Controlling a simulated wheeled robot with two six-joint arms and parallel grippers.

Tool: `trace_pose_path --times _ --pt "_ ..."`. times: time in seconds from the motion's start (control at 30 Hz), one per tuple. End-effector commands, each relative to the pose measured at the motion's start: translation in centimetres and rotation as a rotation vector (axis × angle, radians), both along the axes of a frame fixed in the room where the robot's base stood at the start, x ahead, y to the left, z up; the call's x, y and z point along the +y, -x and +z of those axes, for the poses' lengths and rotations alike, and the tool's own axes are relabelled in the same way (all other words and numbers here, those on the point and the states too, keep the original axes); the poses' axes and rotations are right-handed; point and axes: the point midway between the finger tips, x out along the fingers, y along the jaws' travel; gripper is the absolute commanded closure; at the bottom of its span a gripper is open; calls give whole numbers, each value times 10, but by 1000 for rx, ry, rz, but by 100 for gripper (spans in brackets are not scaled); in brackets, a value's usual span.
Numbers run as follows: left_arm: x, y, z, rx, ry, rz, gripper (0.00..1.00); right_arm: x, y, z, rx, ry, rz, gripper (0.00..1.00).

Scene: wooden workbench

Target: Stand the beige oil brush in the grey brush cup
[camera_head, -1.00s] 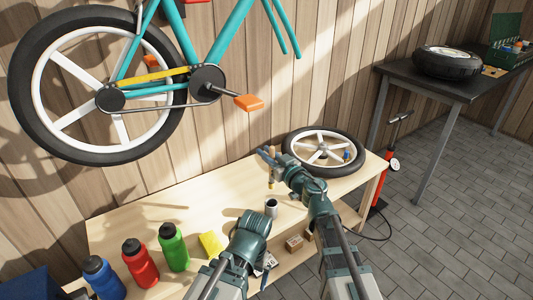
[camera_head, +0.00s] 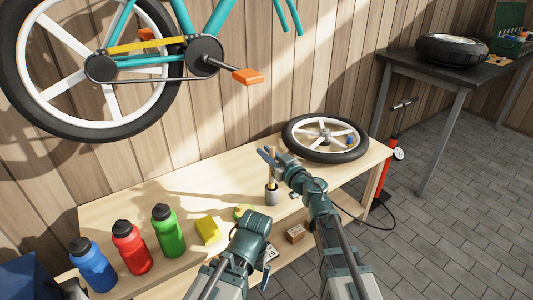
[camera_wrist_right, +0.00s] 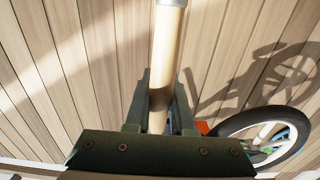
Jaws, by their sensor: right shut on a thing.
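My right gripper (camera_head: 267,155) is above the bench in the head view, shut on the beige oil brush (camera_head: 271,182). In the right wrist view the brush's pale round handle (camera_wrist_right: 164,60) runs between the two fingers (camera_wrist_right: 160,100). The grey brush cup (camera_head: 272,198) stands upright on the bench directly below this gripper. The brush hangs about upright, and its lower end meets the cup's mouth and seems to be inside it. How deep it sits is hidden.
Blue (camera_head: 93,266), red (camera_head: 132,248) and green (camera_head: 167,232) bottles stand on the bench at left. A yellow sponge (camera_head: 209,230) and a yellow-green item (camera_head: 243,212) lie left of the cup. A spoked wheel (camera_head: 325,139) lies behind right. A small box (camera_head: 295,233) is at the front.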

Motion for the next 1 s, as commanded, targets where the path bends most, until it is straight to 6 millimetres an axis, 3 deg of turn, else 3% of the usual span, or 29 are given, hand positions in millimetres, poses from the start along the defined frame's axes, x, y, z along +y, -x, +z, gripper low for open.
trace_pose_path --times 0.4,0.83,0.87,1.0 --pt "0 0 -34 0 2 2 0 0 0 -34 0 0 0 100" --pt "0 0 -37 -1 2 3 0 0 0 -37 0 0 0 100" --pt "0 0 -37 -1 2 3 0 0 0 -37 0 0 0 73" --pt "0 0 -37 -1 2 3 0 0 0 -37 0 0 0 48"
